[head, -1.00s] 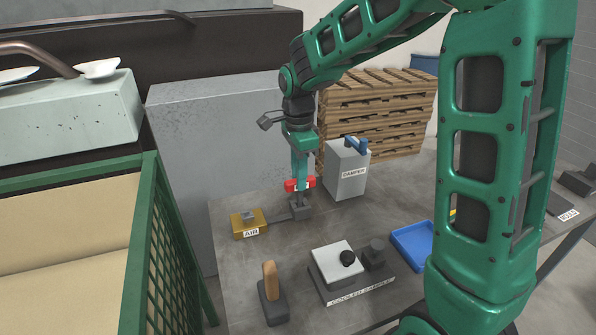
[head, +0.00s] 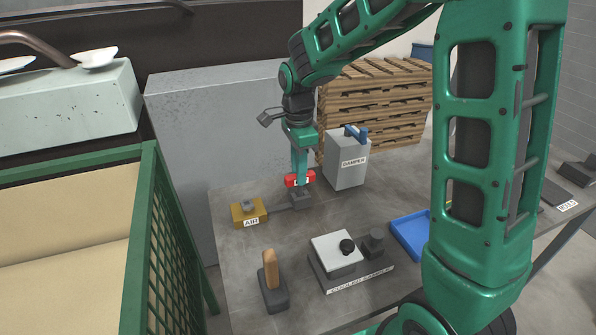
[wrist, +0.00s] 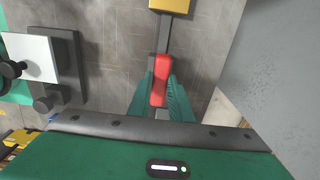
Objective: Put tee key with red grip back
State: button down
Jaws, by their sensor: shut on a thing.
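The tee key's red grip (head: 300,179) is held between the teal fingers of my gripper (head: 299,176). It lies crosswise, just above a small dark grey block (head: 301,200) on the grey table. In the wrist view the red grip (wrist: 160,82) sits between the two green fingers (wrist: 160,98), with the dark block partly hidden behind it. The key's shank cannot be made out, so I cannot tell how far it sits in the block. A flat bar joins the block to a yellow box labelled AIR (head: 249,212).
A grey DAMPER box (head: 346,165) with a blue handle stands close on the right. In front are a white-topped unit (head: 336,253) with a black knob, a wooden-handled tool (head: 270,270) and a blue tray (head: 409,238). A large grey cabinet (head: 215,130) rises behind.

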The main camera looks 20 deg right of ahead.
jog(key=shift+f, duration=0.15)
jog(key=c, duration=1.5)
grip_release()
jog(key=shift+c, duration=0.2)
notch_tip(320, 180, up, 11)
jog(key=s+d+n, duration=0.6)
jog(key=s+d, duration=0.7)
jog(key=s, duration=0.2)
jog(key=s+d+f+n, duration=0.2)
jog(key=s, duration=0.5)
jog(key=s+d+f+n, duration=0.2)
jog(key=s+f+n, duration=0.1)
jog(key=s, duration=0.5)
jog(key=shift+s+d+f+n, duration=0.15)
jog(key=shift+d+f+n, duration=0.05)
jog(key=shift+d+n, duration=0.1)
